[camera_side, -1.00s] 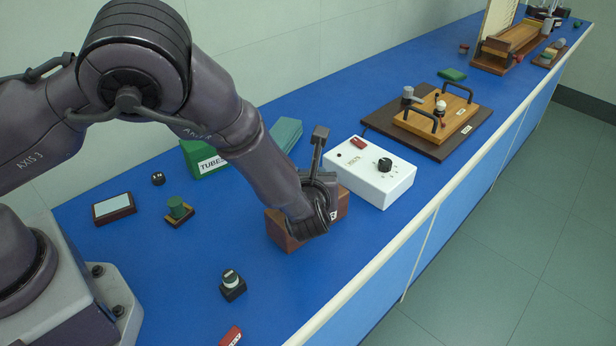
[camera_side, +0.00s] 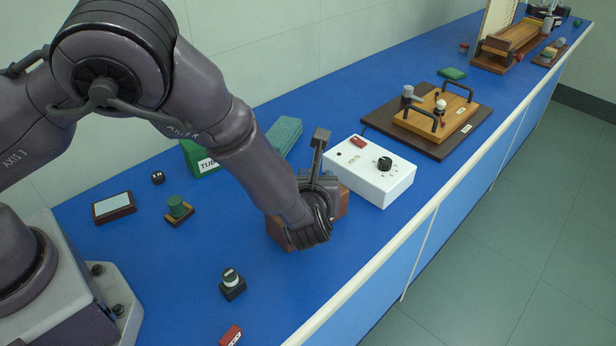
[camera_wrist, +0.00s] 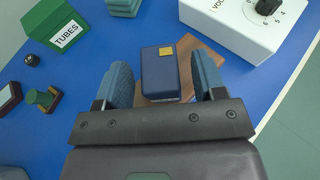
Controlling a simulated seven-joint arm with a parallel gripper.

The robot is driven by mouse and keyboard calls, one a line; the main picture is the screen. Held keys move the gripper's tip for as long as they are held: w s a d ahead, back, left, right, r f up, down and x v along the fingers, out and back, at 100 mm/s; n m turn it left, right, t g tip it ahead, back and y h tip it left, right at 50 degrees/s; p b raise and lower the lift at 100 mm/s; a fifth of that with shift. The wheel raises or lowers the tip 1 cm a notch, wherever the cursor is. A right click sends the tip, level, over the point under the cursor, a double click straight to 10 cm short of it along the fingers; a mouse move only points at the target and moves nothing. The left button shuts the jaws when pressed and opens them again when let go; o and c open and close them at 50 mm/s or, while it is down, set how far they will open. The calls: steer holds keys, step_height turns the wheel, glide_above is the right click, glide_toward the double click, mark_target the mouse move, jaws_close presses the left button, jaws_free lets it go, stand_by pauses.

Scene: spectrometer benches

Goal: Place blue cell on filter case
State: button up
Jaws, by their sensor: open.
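The blue cell (camera_wrist: 160,76), a dark blue block with a yellow square patch, is between my fingers in the wrist view. It appears to rest on the brown wooden filter case (camera_wrist: 208,50), whose top shows around it. My gripper (camera_wrist: 163,76) is open, one blue ridged finger on each side of the cell, with small gaps visible. In the side view the filter case (camera_side: 278,233) stands on the blue bench, partly covered by my wrist. The cell and the fingertips are hidden there.
A white control box (camera_side: 370,170) stands close to the right of the case. A green TUBES box (camera_side: 197,158) and a pale green block (camera_side: 284,135) are behind. A black-based knob piece (camera_side: 232,285) lies in front.

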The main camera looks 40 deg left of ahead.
steer(key=v, duration=1)
steer(key=s+a+r+n+g+h, duration=0.2)
steer(key=s+a+r+n+g, duration=0.15)
steer(key=a+r+n, duration=0.3)
steer(key=s+a+r+n+g+h, duration=0.1)
steer(key=s+a+r+n+g, duration=0.1)
steer(key=a+r+n+g, duration=0.35)
steer(key=s+a+r+n+t+h, duration=0.5)
steer(key=s+r+n, duration=0.4)
steer(key=s+n, duration=0.3)
steer(key=n+h, duration=0.1)
steer(key=n, duration=0.2)
steer(key=shift+s+a+h, duration=0.2)
steer(key=shift+a+h, duration=0.05)
steer(key=shift+h, duration=0.05)
